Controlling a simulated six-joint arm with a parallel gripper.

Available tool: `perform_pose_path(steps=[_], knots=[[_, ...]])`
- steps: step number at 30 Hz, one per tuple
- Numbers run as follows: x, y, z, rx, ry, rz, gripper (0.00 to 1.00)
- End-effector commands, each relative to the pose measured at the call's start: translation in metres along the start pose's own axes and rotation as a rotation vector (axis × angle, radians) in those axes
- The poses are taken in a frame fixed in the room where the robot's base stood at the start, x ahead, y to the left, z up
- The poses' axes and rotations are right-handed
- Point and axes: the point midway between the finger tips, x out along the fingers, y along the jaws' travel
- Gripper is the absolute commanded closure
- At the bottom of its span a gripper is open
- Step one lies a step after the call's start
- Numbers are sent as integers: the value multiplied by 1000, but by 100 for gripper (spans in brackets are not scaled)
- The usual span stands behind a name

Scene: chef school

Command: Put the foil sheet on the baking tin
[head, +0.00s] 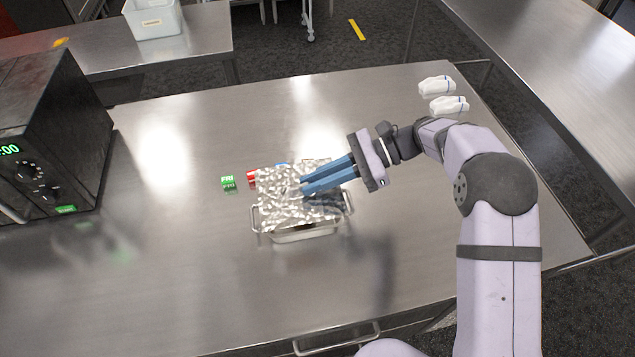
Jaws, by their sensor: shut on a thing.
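The foil sheet (290,208) is a crinkled silver square. It covers most of the top of the baking tin (306,235), a metal tin with side handles on the steel table. My gripper (306,186) comes in from the right with blue fingers and is shut on the foil sheet near its right side. The tin's front wall and both handles show below and beside the foil. Whether the foil rests on the rim or hangs just above it, I cannot tell. The tin's inside is mostly hidden by the foil and the fingers.
A green block (228,182) and a red block (252,178) sit just left of and behind the tin, with a blue thing (281,165) partly hidden behind the foil. A black oven (45,140) stands at left. Two white items (449,106) lie at back right. The front-left tabletop is clear.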

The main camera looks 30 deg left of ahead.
Motion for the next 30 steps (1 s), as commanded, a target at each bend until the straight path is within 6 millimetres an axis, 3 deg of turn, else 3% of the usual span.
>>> perform_pose_path(steps=[17, 30], knots=[[16, 0, -39, -1, 0, 1, 100], [21, 0, -52, -1, 0, 1, 100]])
